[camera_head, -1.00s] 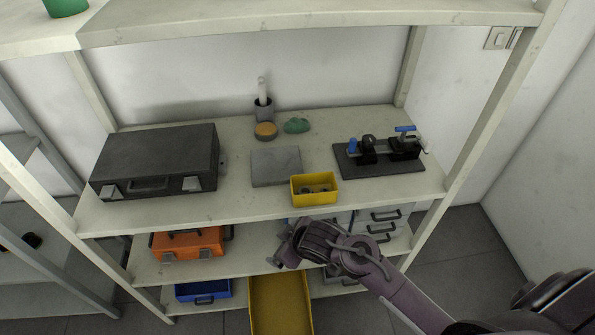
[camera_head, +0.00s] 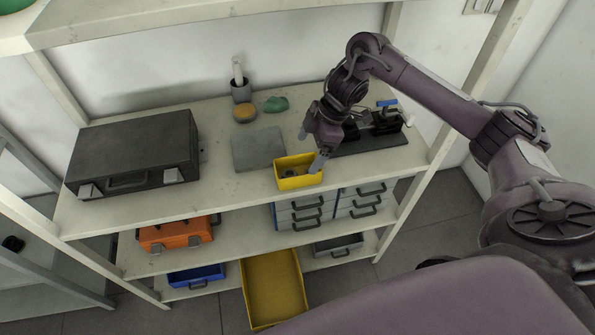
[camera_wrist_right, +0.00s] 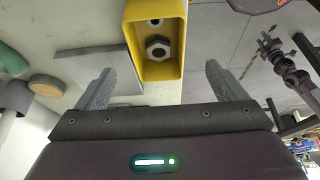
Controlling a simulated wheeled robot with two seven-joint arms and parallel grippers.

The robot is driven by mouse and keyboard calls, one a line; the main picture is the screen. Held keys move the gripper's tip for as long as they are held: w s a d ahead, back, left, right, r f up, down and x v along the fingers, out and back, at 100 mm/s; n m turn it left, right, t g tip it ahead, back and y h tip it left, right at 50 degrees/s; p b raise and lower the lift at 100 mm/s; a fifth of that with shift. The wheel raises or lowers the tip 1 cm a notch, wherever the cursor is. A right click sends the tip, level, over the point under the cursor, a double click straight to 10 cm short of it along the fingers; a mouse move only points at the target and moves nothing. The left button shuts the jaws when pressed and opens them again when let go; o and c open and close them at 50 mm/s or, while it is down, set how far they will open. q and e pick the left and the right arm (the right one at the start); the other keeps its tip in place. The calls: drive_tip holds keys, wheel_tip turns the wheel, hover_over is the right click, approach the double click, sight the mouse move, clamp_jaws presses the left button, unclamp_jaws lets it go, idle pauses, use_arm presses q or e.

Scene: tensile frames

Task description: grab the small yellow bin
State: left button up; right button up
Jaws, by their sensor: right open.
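The small yellow bin (camera_head: 299,181) stands at the front edge of the shelf's middle board, with dark nut-like parts inside. It also shows in the right wrist view (camera_wrist_right: 133,44), at the top centre, with a hex nut (camera_wrist_right: 158,47) in it. My right gripper (camera_head: 311,150) is open and empty, just above and behind the bin's right part. In the right wrist view its two fingers (camera_wrist_right: 163,84) stand wide apart, one on each side of the bin's line, and the bin lies beyond the fingertips. No finger clearly touches it. My left gripper is not in view.
A grey plate (camera_head: 258,149) lies left of the bin, and a dark case (camera_head: 133,152) stands farther left. A clamp device (camera_head: 372,131) stands close to the right of my gripper. A larger yellow bin (camera_head: 274,290) sits below. An upper shelf board (camera_head: 200,22) runs overhead.

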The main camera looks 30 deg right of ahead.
sight(298, 167)
drive_tip(key=shift+x, duration=3.95)
drive_tip(key=shift+w, duration=0.1)
drive_tip(key=c, duration=1.1)
